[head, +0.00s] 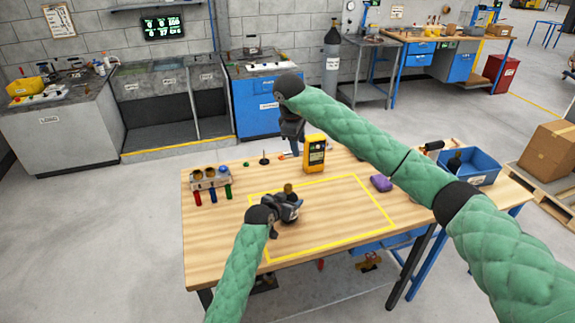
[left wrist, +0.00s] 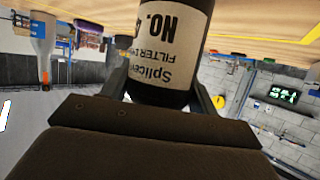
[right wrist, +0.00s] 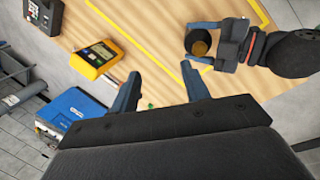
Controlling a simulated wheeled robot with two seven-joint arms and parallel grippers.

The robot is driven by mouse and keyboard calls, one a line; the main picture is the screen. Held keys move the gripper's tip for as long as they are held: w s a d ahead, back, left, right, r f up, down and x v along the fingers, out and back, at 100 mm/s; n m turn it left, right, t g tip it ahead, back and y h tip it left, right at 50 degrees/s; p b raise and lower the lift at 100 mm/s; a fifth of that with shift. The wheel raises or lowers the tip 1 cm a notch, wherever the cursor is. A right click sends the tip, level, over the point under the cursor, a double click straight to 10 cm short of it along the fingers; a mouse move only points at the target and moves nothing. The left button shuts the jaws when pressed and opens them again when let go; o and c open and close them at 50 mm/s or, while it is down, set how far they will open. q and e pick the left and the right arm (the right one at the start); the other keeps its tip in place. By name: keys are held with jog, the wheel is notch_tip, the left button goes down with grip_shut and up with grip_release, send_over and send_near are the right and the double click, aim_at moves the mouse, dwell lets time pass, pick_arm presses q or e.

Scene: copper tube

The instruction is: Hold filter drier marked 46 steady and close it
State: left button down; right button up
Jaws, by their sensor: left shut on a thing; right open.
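The filter drier is a dark cylinder with a tan label (left wrist: 168,45) in the left wrist view. The label reads upside down "NO.", "FILTER" and "Splice"; its number is out of view. My left gripper (head: 291,208) is shut on it and holds it over the taped area of the table. Its brass-coloured round top shows in the head view (head: 289,188) and from above in the right wrist view (right wrist: 201,48). My right gripper (right wrist: 162,86) is open and empty. It is higher and farther back, near the yellow meter, apart from the drier.
A yellow meter (head: 315,153) stands at the table's back. A rack (head: 209,178) with red, blue and green handled items is at the left. The taped area is mostly clear.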

jog(key=f+n, duration=0.1)
jog(key=n, duration=0.5)
jog(key=n+g, duration=0.1)
jog(key=n, duration=2)
send_over(288, 186)
jog(key=d, duration=0.1)
jog(key=shift+y, duration=0.4)
notch_tip(288, 186, down, 4)
jog(key=shift+f, duration=0.25)
jog(key=n, duration=0.5)
jog(key=shift+s+a+n, duration=0.1)
jog(key=shift+a+n, duration=0.2)
jog(key=n, duration=0.5)
jog(key=shift+a+n+y, duration=0.2)
jog(key=shift+n+y, duration=0.1)
jog(key=n, duration=0.5)
jog(key=shift+f, duration=0.15)
jog(key=shift+f, duration=3.85)
